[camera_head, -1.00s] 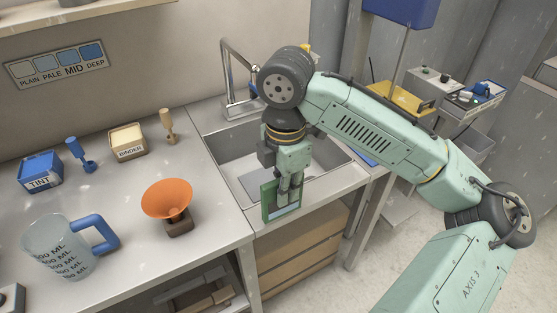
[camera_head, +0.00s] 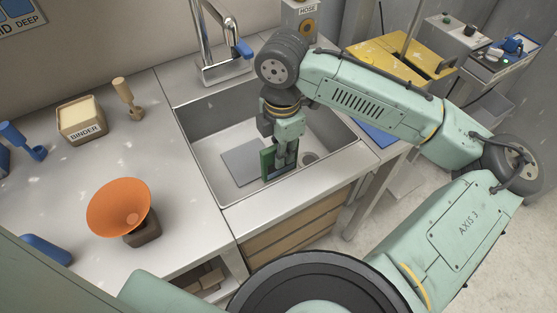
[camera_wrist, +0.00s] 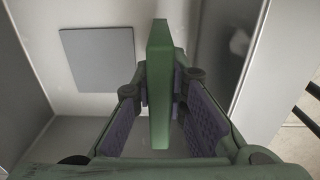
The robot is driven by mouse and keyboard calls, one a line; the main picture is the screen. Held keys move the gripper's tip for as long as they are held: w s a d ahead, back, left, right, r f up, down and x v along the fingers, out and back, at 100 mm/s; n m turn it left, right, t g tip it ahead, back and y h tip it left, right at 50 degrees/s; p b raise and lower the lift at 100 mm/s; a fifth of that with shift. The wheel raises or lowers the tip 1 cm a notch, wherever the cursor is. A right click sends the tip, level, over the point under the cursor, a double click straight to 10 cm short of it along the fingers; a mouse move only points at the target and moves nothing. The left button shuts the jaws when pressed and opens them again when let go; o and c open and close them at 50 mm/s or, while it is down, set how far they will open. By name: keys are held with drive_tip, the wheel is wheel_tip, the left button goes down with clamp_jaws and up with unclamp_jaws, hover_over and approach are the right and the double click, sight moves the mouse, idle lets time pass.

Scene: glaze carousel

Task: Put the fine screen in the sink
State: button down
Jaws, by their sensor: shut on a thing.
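The fine screen, a flat panel with a green frame (camera_head: 266,165), is held upright in my gripper (camera_head: 284,160). In the wrist view its green edge (camera_wrist: 159,85) stands between the two purple-padded fingers, which are shut on it. The sink (camera_head: 208,179) is a steel basin set in the counter. My gripper and the screen are over or inside the basin, toward its front side. I cannot tell whether the screen touches the basin floor. My fingers hide part of the screen.
A grey square plate (camera_head: 243,162) lies on the basin floor, left of the screen; it also shows in the wrist view (camera_wrist: 97,60). A faucet (camera_head: 207,40) stands behind the sink.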

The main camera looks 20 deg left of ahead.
drive_tip(key=shift+f, duration=2.45)
drive_tip(key=shift+f, duration=0.3)
drive_tip(key=c, duration=1.6)
unclamp_jaws()
drive_tip(key=shift+r, duration=0.1)
wheel_tip(320, 180, up, 12)
drive_tip(key=shift+r+b, duration=0.25)
drive_tip(key=shift+b, duration=0.15)
